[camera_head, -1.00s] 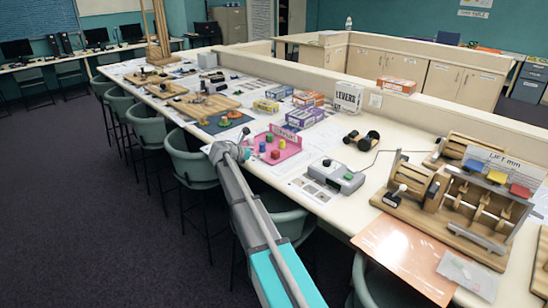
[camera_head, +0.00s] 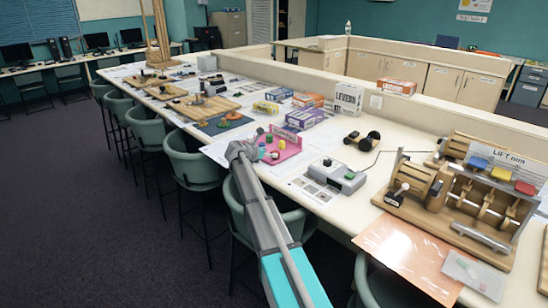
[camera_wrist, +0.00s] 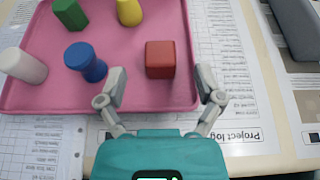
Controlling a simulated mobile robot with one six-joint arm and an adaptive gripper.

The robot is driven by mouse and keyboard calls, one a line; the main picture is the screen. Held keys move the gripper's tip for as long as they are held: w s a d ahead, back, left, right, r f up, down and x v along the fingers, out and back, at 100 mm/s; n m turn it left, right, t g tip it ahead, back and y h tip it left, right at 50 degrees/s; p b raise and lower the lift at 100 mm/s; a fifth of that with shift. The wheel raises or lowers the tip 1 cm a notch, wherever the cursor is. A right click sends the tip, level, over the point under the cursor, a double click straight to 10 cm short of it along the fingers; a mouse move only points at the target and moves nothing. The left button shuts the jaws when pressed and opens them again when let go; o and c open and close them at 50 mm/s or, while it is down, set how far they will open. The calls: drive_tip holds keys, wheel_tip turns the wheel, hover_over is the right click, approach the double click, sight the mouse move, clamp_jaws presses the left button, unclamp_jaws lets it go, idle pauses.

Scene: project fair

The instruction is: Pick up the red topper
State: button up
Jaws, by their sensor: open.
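The red topper (camera_wrist: 160,59) is a small red block on the pink tray (camera_wrist: 125,100), near the tray's front right corner in the wrist view. My gripper (camera_wrist: 162,82) is open and empty. Its fingertips are spread to either side of the red block's line, and the block shows between and just beyond them. No contact is visible. In the head view my gripper (camera_head: 241,150) is at the tray's left side, and the red block (camera_head: 275,155) is small there.
Near the red block stand a blue peg (camera_wrist: 86,62), a yellow peg (camera_wrist: 129,11), a green block (camera_wrist: 70,13) and a white peg (camera_wrist: 22,65). A grey control box (camera_head: 335,175) and a wooden lift model (camera_head: 460,195) stand to the right. Chairs line the table.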

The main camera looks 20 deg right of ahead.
sight(274, 152)
drive_tip(key=shift+d, duration=0.1)
drive_tip(key=shift+b+x, duration=0.95)
drive_tip(key=shift+x, duration=1.55)
drive_tip(key=shift+s+d, duration=0.1)
drive_tip(key=c, duration=1)
